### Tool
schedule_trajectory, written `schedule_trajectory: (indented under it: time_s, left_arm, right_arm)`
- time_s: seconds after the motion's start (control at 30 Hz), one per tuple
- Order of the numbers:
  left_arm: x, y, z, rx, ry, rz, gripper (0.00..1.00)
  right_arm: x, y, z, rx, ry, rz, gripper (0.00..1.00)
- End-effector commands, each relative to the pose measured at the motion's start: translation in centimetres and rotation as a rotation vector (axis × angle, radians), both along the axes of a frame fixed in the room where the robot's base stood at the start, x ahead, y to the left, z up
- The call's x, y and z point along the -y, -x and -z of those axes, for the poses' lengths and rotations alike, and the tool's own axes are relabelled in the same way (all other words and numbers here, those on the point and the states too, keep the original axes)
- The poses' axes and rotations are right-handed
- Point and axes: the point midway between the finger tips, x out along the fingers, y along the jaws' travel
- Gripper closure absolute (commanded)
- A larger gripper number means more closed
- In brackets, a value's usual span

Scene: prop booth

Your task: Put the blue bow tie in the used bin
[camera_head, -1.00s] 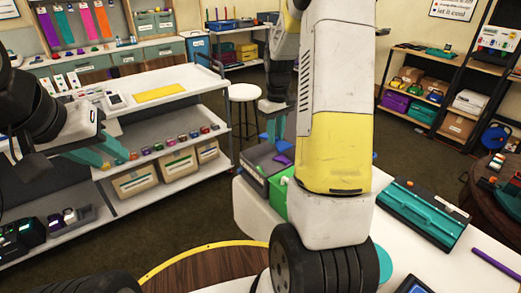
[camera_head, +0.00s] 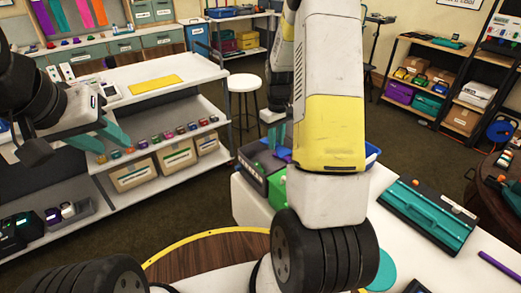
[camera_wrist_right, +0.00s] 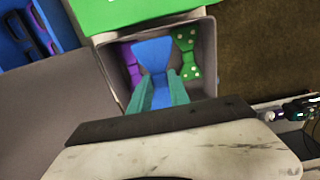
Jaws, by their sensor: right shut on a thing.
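The blue bow tie (camera_wrist_right: 153,53) is between the teal fingers of my right gripper (camera_wrist_right: 160,92) in the right wrist view. It hangs over a grey open bin (camera_wrist_right: 209,60). A purple bow tie (camera_wrist_right: 129,62) and a green dotted bow tie (camera_wrist_right: 186,50) lie in that bin. In the head view the grey bin (camera_head: 251,176) stands at the table's far left corner, with my right gripper (camera_head: 279,135) over it; my arm partly hides this area. I cannot read a label on it. My left gripper (camera_head: 102,140) is open and empty at the left.
A green box (camera_head: 278,190) adjoins the grey bin. A blue tray (camera_head: 373,152) shows behind my right arm. A teal case (camera_head: 430,215) lies on the white table. A white shelf cart (camera_head: 185,95) and stool (camera_head: 244,83) stand beyond.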

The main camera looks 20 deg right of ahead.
Motion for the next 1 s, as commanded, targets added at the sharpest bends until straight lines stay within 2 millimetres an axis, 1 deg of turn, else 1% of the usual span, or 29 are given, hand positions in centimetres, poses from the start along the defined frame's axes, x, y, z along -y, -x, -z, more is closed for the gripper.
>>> schedule_trajectory:
  time_s: [0.03, 0.2, 0.3, 0.47, 0.63, 0.7, 1.0]
  left_arm:
    - [0.0, 0.0, 0.0, 0.0, 0.0, 0.0, 0.64]
    - [0.0, 0.0, 0.0, 0.0, 0.0, 0.0, 0.64]
    - [0.0, 0.0, 0.0, 0.0, 0.0, 0.0, 0.64]
    - [0.0, 0.0, 0.0, 0.0, 0.0, 0.0, 0.64]
    - [0.0, 0.0, 0.0, 0.0, 0.0, 0.0, 0.64]
    - [0.0, 0.0, 0.0, 0.0, 0.0, 0.0, 0.64]
    - [0.0, 0.0, 0.0, 0.0, 0.0, 0.0, 0.64]
  right_arm:
    - [0.0, 0.1, 1.1, -0.005, 0.0, 0.0, 1.0]
    - [0.0, 0.2, 4.3, -0.007, -0.001, 0.0, 1.0]
    - [0.0, 0.1, 5.4, -0.003, 0.0, 0.0, 1.0]
    - [0.0, 0.1, 6.5, -0.002, 0.0, 0.0, 1.0]
    - [0.0, 0.1, 9.0, -0.004, -0.001, 0.0, 1.0]
    - [0.0, 0.1, 9.4, -0.002, 0.0, 0.001, 1.0]
    - [0.0, 0.1, 9.6, -0.001, -0.001, 0.0, 1.0]
